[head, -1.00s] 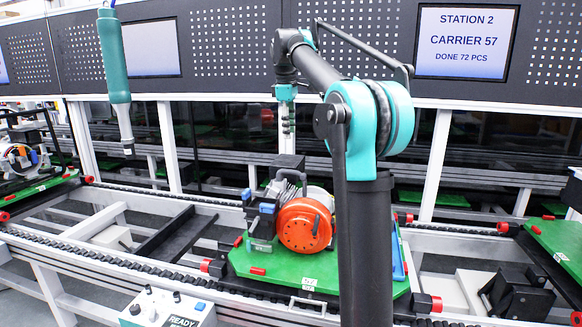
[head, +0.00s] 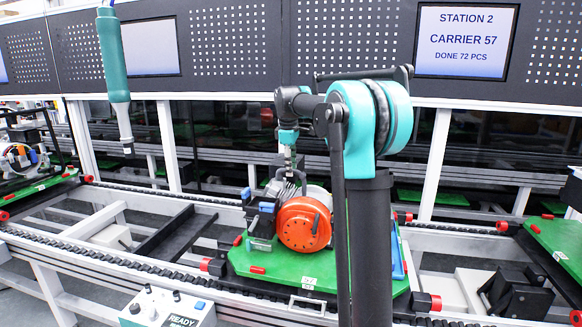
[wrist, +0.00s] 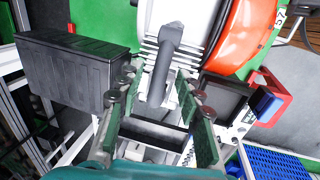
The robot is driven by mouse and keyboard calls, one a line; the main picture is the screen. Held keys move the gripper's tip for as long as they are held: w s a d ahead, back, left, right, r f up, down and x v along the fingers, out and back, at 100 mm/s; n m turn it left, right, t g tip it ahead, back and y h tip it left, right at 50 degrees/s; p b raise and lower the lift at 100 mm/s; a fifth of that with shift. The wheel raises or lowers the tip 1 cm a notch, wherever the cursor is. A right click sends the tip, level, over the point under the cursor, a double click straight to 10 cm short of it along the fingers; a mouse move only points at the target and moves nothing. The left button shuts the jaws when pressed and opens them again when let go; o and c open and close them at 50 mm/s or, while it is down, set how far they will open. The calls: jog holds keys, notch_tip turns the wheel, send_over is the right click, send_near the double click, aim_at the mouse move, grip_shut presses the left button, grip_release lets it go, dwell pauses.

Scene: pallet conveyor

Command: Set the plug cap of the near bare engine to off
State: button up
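The near bare engine (head: 304,226), with an orange round cover, sits on a green carrier (head: 270,268) in the head view. In the wrist view its orange cover (wrist: 237,38) and pale cooling fins show. A dark grey rounded piece (wrist: 163,68), which looks like the plug cap, stands over the fins. My gripper (head: 290,170) is low over the top of the engine. In the wrist view my gripper (wrist: 160,88) is open, its fingers on either side of the grey piece with visible gaps. Whether they touch it lower down is unclear.
A black box (wrist: 72,68) stands close to the left finger. A red bracket with a blue block (wrist: 266,104) lies at right. A hanging teal tool (head: 115,75) is at upper left. Another engine (head: 20,157) stands on a carrier at far left. A control box (head: 165,308) is in front.

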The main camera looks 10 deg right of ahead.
jog(key=shift+c, duration=0.5)
grip_shut()
